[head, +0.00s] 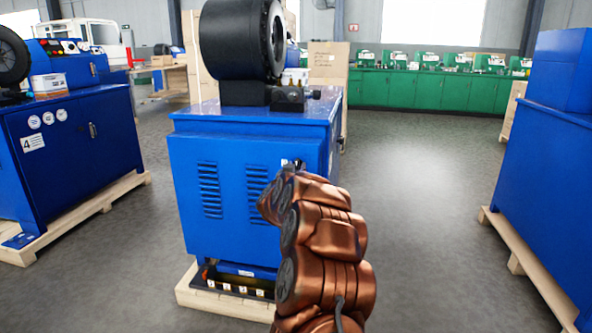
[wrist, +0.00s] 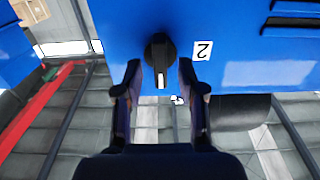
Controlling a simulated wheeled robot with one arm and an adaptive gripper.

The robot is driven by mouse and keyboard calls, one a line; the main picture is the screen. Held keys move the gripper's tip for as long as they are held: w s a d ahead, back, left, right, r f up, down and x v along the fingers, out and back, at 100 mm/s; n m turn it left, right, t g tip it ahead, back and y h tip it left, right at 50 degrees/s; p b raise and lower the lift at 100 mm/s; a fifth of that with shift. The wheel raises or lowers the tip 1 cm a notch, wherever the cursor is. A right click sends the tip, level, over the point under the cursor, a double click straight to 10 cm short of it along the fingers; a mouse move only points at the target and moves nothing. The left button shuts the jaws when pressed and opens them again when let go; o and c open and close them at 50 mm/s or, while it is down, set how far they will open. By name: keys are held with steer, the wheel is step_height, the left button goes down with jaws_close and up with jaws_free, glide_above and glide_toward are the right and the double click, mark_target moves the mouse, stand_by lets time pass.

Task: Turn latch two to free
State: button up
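Latch two is a black knob (wrist: 159,52) on a blue panel (wrist: 235,28) in the wrist view. Its grip has a pale mark and points down in that picture. A white label with an upside-down 2 (wrist: 202,50) is to its right. My gripper (wrist: 160,72) is open, with one dark finger on each side of the knob and visible gaps between. In the head view, the blue machine (head: 225,235) stands ahead, and my copper arm covers part of its front. The knob and my fingers are mostly hidden there.
The machine carries a black crimping head (head: 240,40) and stands on a wooden pallet (head: 190,295). Another blue machine (head: 75,150) is at left, and a blue cabinet (head: 550,170) on a pallet at right. Open grey floor (head: 425,200) lies between, with green cabinets (head: 430,90) behind.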

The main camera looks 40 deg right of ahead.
steer(key=shift+w+d, duration=0.4)
steer(key=shift+d, duration=0.05)
jaws_close()
stand_by(0.3)
